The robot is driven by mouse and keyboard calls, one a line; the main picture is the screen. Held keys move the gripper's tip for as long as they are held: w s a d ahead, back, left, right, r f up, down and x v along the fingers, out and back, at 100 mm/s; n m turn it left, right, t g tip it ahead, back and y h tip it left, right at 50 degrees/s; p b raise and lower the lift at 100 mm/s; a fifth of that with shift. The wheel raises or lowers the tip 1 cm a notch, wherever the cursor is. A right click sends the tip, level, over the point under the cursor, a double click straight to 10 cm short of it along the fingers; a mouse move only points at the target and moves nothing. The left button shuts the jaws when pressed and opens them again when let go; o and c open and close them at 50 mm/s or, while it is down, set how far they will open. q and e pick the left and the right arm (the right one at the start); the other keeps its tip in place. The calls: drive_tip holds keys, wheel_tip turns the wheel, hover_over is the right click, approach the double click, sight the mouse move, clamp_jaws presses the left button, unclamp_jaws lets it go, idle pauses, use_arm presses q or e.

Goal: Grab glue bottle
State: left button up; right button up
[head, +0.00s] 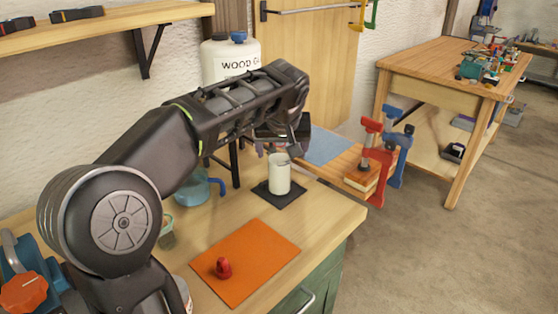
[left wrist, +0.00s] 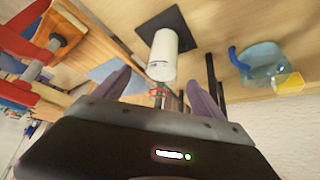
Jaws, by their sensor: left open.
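A white cylindrical bottle (head: 279,174) stands upright on a dark square pad (head: 267,196) near the bench's far right corner. It also shows in the left wrist view (left wrist: 164,50), between and beyond the fingers. My left gripper (head: 282,149) is open just above the bottle's top, with nothing held. The gripper partly hides the top in the head view. A small clear part with a red ring (left wrist: 163,97) shows between the fingers; I cannot tell whether it belongs to the bottle. A large white jug (head: 228,62) lettered "WOOD GL" stands behind my arm. My right gripper is not in view.
A blue-handled clear pot (head: 196,190) stands left of the bottle. Red and blue clamps (head: 374,160) grip a board to the right. An orange mat (head: 245,262) with a small red object (head: 223,267) lies in front. Bare bench top surrounds the pad's front.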

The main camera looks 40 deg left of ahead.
sight(280, 159)
use_arm(q)
drive_tip(key=shift+w+a, duration=0.15)
drive_tip(key=shift+w, duration=0.05)
drive_tip(key=shift+s+d+r, duration=0.2)
drive_tip(key=shift+s+r, duration=0.05)
drive_tip(key=shift+x, duration=1.45)
drive_tip(key=shift+a+x, duration=0.15)
drive_tip(key=shift+x, duration=1.15)
drive_tip(key=shift+a+x, duration=0.15)
drive_tip(key=shift+x, duration=1.15)
drive_tip(key=shift+r, duration=0.1)
drive_tip(key=c, duration=1.6)
clamp_jaws()
